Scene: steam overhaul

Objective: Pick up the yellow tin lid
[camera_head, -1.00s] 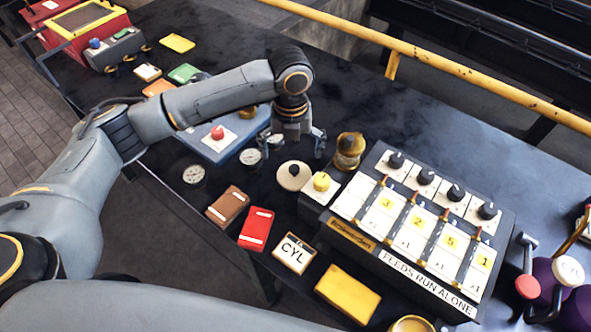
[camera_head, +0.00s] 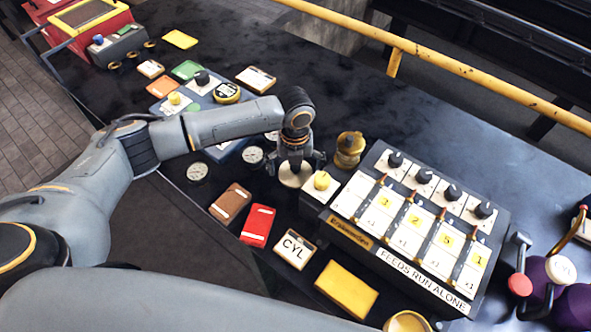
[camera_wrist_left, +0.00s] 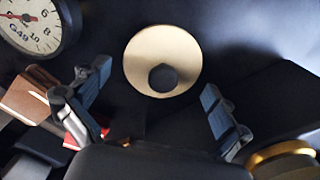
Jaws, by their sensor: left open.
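A round pale-yellow disc with a dark round spot at its middle, which looks like the tin lid (camera_head: 292,180), lies flat on the black bench, partly hidden by my left gripper. In the left wrist view the disc (camera_wrist_left: 145,58) shows whole, beyond the fingertips and between their lines. My left gripper (camera_head: 297,164) points down just above it, with its fingers apart and nothing between them. The open fingers also show in the left wrist view (camera_wrist_left: 158,98). Whether they touch the disc I cannot tell. My right gripper is not in view.
A white block with a yellow knob (camera_head: 322,182) stands close right of the disc, with a brass fitting (camera_head: 349,150) behind. Dials (camera_head: 252,155) and a brown case (camera_head: 230,203) lie to the left. The feeds panel (camera_head: 410,225) stands right.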

